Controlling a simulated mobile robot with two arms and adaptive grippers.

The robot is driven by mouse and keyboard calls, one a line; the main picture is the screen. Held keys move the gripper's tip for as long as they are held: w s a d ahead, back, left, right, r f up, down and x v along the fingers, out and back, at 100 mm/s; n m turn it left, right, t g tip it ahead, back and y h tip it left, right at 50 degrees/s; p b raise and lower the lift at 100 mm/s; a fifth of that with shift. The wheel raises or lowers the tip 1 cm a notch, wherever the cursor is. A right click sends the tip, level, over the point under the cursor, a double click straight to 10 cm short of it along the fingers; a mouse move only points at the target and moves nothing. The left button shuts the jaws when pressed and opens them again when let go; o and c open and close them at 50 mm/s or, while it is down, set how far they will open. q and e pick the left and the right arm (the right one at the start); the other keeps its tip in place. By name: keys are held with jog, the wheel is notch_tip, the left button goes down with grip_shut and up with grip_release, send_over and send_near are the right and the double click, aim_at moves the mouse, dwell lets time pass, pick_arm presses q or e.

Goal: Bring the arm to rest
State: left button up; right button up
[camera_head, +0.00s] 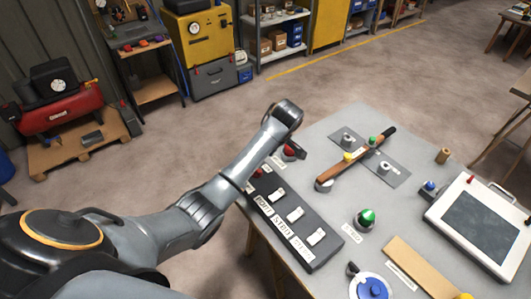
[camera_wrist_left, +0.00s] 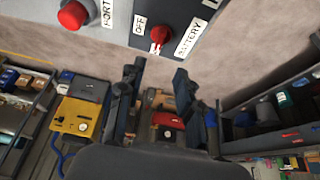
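My left arm (camera_head: 245,155) reaches in from the left over the near left part of the grey table (camera_head: 400,125). Beyond the fingers a red battery switch (camera_wrist_left: 160,34) with OFF and BATTERY labels and a red button (camera_wrist_left: 72,14) are in view, apart from the fingers. My right gripper is not in view.
A dark panel with white switches (camera_head: 295,214) lies under the forearm. A brown wooden bar (camera_head: 350,164), a green button (camera_head: 365,217), a blue round knob (camera_head: 373,289) and a white-framed screen (camera_head: 482,228) are also on the table.

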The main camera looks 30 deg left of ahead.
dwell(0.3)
